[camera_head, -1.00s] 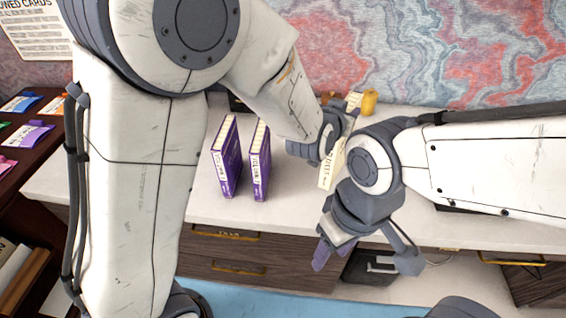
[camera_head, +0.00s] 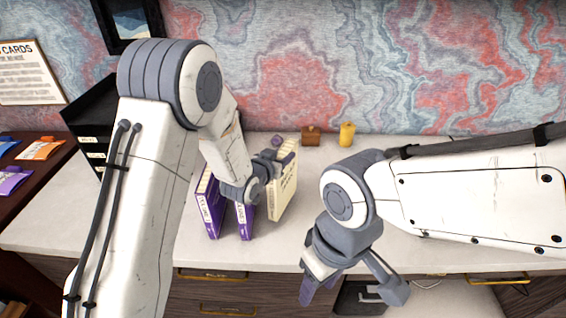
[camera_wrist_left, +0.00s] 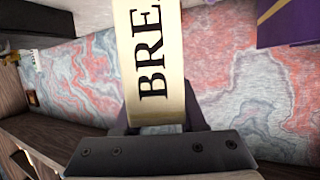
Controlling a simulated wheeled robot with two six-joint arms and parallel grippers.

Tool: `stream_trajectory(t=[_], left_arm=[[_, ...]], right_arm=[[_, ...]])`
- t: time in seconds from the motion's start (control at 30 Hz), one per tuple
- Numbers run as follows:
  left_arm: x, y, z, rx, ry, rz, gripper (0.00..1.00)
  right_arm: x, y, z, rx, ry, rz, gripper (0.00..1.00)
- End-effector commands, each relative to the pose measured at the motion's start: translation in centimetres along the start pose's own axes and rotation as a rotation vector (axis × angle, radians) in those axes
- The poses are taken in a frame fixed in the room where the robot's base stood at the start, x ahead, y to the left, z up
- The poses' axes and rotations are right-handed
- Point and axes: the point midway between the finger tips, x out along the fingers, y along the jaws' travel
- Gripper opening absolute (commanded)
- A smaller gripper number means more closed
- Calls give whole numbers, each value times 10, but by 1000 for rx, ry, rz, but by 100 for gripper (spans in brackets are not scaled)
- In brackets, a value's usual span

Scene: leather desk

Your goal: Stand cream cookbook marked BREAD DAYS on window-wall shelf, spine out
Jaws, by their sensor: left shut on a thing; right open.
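The cream cookbook (camera_head: 286,190) stands roughly upright, slightly tilted, just right of the purple books in the head view. My left gripper (camera_head: 274,163) is shut on it near its upper left side. I cannot tell whether its bottom touches the white counter. In the left wrist view the cream spine (camera_wrist_left: 152,60) shows the letters "BRE", and the rest of the title is out of view. The left gripper's dark jaw (camera_wrist_left: 160,150) lies across the bottom of that view. My right gripper (camera_head: 352,285) is open and empty in front of the counter edge.
Two purple books (camera_head: 209,208) (camera_head: 246,222) stand on the white counter (camera_head: 160,225), partly behind my left arm. A small brown box (camera_head: 311,136) and a yellow object (camera_head: 347,134) sit near the wall. Black trays (camera_head: 92,118) stand at left.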

Motion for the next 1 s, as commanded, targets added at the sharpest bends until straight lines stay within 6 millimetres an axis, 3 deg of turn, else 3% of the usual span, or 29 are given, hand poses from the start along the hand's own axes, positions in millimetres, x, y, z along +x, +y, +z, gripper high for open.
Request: stream_trajectory(t=[0.2,0.67,0.7,0.77,1.0], left_arm=[[9,0,24,-1,0,-1,0],[12,0,32,0,4,-1,0],[12,0,33,0,-2,-1,48],[11,0,33,0,-3,-1,70],[11,0,33,0,-3,-1,70]], right_arm=[[-7,0,0,0,0,0,50],[-2,0,0,0,0,0,50],[-2,0,0,0,0,0,50],[-3,0,0,0,0,0,50],[-3,0,0,0,0,0,50]])
